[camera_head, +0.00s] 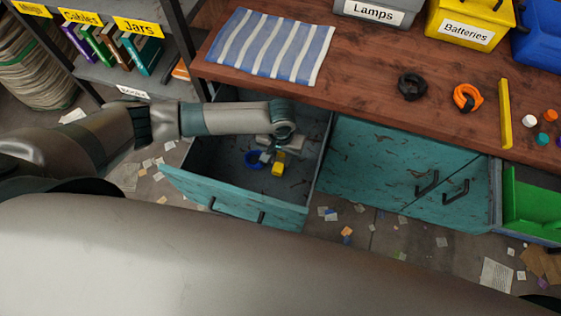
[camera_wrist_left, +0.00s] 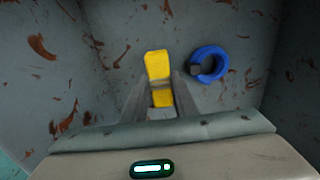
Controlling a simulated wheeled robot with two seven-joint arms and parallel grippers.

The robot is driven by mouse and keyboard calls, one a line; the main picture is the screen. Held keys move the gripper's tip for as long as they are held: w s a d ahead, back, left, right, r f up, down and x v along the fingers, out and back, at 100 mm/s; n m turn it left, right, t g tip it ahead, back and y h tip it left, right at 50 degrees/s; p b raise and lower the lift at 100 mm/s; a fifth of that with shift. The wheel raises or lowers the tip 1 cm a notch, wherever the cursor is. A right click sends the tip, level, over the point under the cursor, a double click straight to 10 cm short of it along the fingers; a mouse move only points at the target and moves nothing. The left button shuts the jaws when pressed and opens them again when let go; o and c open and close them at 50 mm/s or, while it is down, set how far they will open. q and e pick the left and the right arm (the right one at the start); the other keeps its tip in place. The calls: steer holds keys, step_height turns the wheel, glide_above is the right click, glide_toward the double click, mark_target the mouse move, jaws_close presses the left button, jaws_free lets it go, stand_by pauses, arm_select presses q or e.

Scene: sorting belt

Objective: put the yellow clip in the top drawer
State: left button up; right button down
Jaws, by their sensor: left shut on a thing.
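The yellow clip (camera_head: 278,169) is inside the open teal drawer (camera_head: 236,198) under the table, at the left. My left gripper (camera_head: 271,156) reaches down into this drawer and is shut on the clip. In the left wrist view the clip (camera_wrist_left: 158,68) sits between the two fingers (camera_wrist_left: 161,98), with its far end sticking out past them. I cannot tell whether the yellow clip touches the floor. My right gripper is not in view.
Labelled bins stand behind. A shelf (camera_head: 120,75) is at the left. Closed teal fronts (camera_head: 400,175) adjoin the drawer.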

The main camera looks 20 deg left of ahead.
mark_target(281, 160)
arm_select(q)
steer(key=shift+f, duration=0.1)
step_height(281, 160, down, 3)
steer(key=shift+r, duration=0.15)
steer(key=shift+f, duration=0.45)
steer(key=shift+f, duration=0.1)
steer(key=o, duration=1)
